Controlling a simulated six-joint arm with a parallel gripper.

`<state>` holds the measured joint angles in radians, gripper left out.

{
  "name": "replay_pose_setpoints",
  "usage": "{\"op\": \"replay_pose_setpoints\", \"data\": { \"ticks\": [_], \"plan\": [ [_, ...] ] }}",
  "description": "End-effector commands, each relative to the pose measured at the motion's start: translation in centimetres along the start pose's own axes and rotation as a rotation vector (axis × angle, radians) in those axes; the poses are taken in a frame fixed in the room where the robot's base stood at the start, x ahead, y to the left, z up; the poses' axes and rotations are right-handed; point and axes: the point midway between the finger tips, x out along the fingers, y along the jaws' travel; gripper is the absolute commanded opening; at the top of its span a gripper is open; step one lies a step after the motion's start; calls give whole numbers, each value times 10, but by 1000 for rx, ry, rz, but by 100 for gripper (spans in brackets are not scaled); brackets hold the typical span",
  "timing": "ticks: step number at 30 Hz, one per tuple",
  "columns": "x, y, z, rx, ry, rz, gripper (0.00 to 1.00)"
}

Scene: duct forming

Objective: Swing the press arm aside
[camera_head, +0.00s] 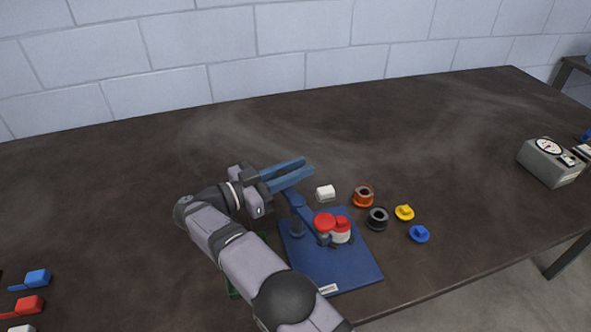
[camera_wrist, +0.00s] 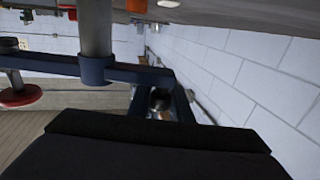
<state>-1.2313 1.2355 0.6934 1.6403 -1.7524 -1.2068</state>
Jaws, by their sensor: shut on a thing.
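The press stands on a blue base plate (camera_head: 345,268). Its blue press arm (camera_head: 312,226) sits on an upright post and reaches over the plate toward red and white round parts (camera_head: 333,228). My gripper (camera_head: 306,168) is behind the post, its two long blue fingers pointing right. In the wrist view the press arm (camera_wrist: 50,65) runs level through a collar on the grey post (camera_wrist: 95,25), with a red disc (camera_wrist: 20,96) hanging at its left. Its right end meets my gripper (camera_wrist: 162,100), which is shut on it. The exact contact is partly hidden.
A grey gauge box (camera_head: 550,163) stands far right. The table behind is clear.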

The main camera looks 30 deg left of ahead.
Motion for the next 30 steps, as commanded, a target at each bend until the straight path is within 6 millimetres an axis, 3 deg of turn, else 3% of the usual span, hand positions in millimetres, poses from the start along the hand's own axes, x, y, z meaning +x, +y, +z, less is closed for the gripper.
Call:
{"op": "replay_pose_setpoints", "data": {
  "ticks": [8, 9, 11, 23, 30],
  "plan": [
    [1, 0, -1, 0, 3, 2, 0],
    [1, 0, -1, 0, 3, 2, 23],
    [1, 0, -1, 0, 3, 2, 37],
    [0, 0, -4, 2, 1, 0, 37],
    [0, 0, -30, 5, 1, 0, 37]
  ]
}}
